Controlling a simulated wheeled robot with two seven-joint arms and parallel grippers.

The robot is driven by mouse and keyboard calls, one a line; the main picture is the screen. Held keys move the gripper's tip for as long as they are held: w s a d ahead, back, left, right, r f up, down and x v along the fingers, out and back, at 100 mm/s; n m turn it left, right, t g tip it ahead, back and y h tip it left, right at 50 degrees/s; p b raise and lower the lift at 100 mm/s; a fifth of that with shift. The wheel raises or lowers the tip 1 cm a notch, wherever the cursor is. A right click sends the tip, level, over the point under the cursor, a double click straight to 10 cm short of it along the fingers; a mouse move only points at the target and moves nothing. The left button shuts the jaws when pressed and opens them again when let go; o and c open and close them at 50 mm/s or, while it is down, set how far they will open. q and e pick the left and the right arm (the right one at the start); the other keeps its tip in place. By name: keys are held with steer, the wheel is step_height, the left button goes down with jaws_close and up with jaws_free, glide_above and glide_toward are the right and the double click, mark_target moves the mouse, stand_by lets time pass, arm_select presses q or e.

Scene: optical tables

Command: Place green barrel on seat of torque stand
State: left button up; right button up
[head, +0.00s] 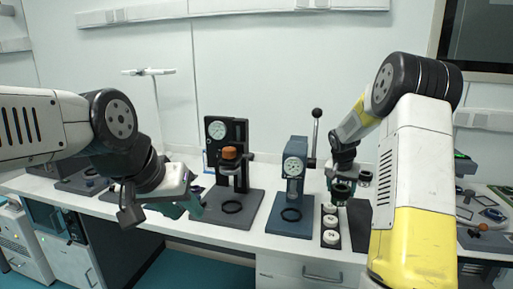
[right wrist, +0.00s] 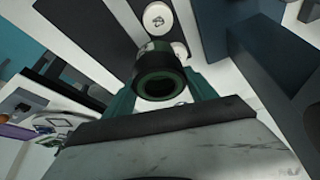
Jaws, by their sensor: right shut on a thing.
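The green barrel (head: 341,190) is held by my right gripper (head: 343,180), above the strip of white round pieces. In the right wrist view the barrel (right wrist: 160,72) shows its dark open end between two green fingers. Two gauge stands are in the head view: a black one (head: 240,160) with an orange knob, and a blue-grey one (head: 296,180) with a side lever. Each has a dark ring on its base. I cannot tell which is the torque stand. The barrel is right of both. My left gripper (head: 188,207) is left of the black stand; its finger gap is unclear.
A dark strip (head: 330,246) with white round pieces (head: 330,221) lies right of the blue-grey stand. A dark plate (head: 358,222) is beside it. More equipment (head: 484,212) stands on the far right. The white bench front edge (head: 240,240) runs along the stands.

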steer(key=s+a+f+n+y, duration=0.1)
steer(key=s+a+f+n, duration=0.1)
steer(key=s+a, duration=0.4)
steer(key=s+a+f+n+y, duration=0.1)
steer(key=s+a+f+n, duration=0.1)
steer(key=s+a+n, duration=0.2)
steer(key=s+a, duration=0.3)
steer(key=a, duration=0.2)
steer(key=shift+a+f+t, duration=0.25)
steer(key=shift+t, duration=0.05)
steer(key=shift+s, duration=0.1)
